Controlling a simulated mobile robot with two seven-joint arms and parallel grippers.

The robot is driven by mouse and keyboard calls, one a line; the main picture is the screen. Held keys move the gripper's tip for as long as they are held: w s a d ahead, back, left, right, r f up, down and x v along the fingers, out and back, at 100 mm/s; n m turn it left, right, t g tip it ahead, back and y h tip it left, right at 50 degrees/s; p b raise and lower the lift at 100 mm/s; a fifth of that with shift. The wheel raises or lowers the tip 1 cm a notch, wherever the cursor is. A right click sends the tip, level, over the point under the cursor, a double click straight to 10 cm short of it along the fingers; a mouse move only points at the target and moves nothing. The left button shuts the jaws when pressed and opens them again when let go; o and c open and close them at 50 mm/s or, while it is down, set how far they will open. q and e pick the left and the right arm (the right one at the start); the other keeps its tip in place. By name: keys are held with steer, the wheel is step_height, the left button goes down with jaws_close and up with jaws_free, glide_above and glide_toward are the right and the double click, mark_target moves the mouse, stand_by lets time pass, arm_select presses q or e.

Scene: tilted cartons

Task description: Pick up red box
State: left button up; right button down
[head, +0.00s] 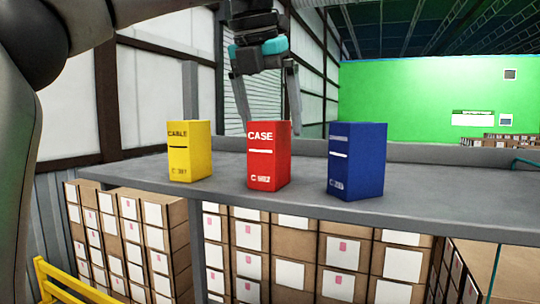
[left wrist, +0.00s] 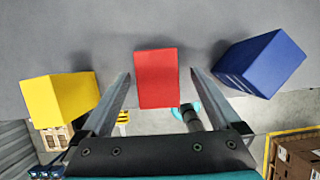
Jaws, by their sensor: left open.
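The red box (head: 268,156) stands upright on the grey shelf (head: 225,192), between the yellow box and the blue box, with "CASE" on its front. In the left wrist view the red box (left wrist: 157,78) lies between the two fingers, with a gap on each side. My left gripper (head: 268,112) is open and points down just above and behind the red box in the head view. Its fingertips also show in the left wrist view (left wrist: 158,78). The right gripper is not in view.
A yellow box (head: 190,151) stands to the left and a blue box (head: 357,160) to the right, both apart from the red one. Stacked cartons (head: 290,262) fill the space below the shelf. A yellow rail (head: 70,283) is at lower left.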

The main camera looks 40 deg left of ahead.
mark_target(273, 143)
arm_select(q)
steer(key=x, duration=0.5)
steer(key=shift+s+a+f, duration=0.1)
steer(key=shift+s+a, duration=0.05)
jaws_close()
stand_by(0.6)
steer(key=shift+r, duration=0.2)
steer(key=shift+r, duration=4.75)
